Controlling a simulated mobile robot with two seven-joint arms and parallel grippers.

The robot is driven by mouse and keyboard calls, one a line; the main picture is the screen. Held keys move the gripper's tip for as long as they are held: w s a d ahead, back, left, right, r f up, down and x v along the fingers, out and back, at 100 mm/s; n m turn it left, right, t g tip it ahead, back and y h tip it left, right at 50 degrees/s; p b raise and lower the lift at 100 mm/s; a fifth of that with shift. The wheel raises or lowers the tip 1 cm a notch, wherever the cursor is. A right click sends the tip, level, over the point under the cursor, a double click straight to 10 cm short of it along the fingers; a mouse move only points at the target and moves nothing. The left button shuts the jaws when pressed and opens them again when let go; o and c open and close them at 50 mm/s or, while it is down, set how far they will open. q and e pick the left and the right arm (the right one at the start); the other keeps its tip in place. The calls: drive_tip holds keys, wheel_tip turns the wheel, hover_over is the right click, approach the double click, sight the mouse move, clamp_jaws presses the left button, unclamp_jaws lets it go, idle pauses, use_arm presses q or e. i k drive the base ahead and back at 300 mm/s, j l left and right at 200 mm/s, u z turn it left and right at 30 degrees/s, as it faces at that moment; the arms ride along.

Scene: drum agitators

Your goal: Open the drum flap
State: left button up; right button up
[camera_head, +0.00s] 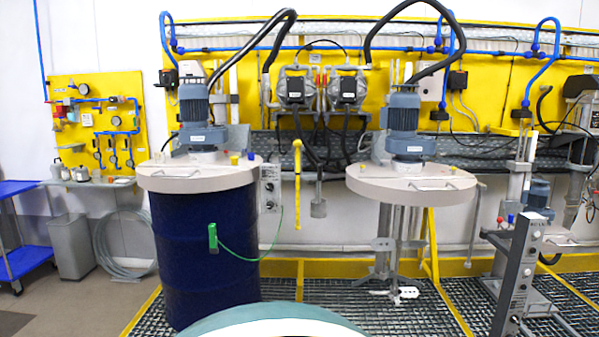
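A dark blue drum (203,255) stands left of centre under a round beige lid (200,182). A motor (197,118) stands upright on the lid. A small metal handle (174,172) lies on the lid's left front; I take it to be on the flap, but the flap's edges are too small to make out. The lid looks flat, with no part visibly raised. A green clamp (213,238) with a green cable is on the drum's side. Neither of my grippers is in view.
A second beige lid (408,188) with a motor hangs right of centre, with no drum around its stirrer (396,290). A grey post (518,275) stands at right front. A bin (72,248) and blue cart (22,258) are at left. The left floor is partly clear.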

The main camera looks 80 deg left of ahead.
sight(175, 181)
drive_tip(key=u, duration=3.3)
drive_tip(key=z, duration=0.3)
drive_tip(key=i+j+z, duration=0.2)
drive_tip(key=j+z, duration=0.15)
drive_tip(key=z, duration=0.15)
drive_tip(key=i+j+z, duration=0.15)
drive_tip(key=j+z, duration=0.35)
drive_tip(key=i+j+z, duration=0.2)
drive_tip(key=j, duration=0.3)
drive_tip(key=j+z, duration=0.15)
drive_tip(key=j, duration=0.3)
drive_tip(key=j+z, duration=0.2)
drive_tip(key=j, duration=1.95)
drive_tip(key=k, duration=0.05)
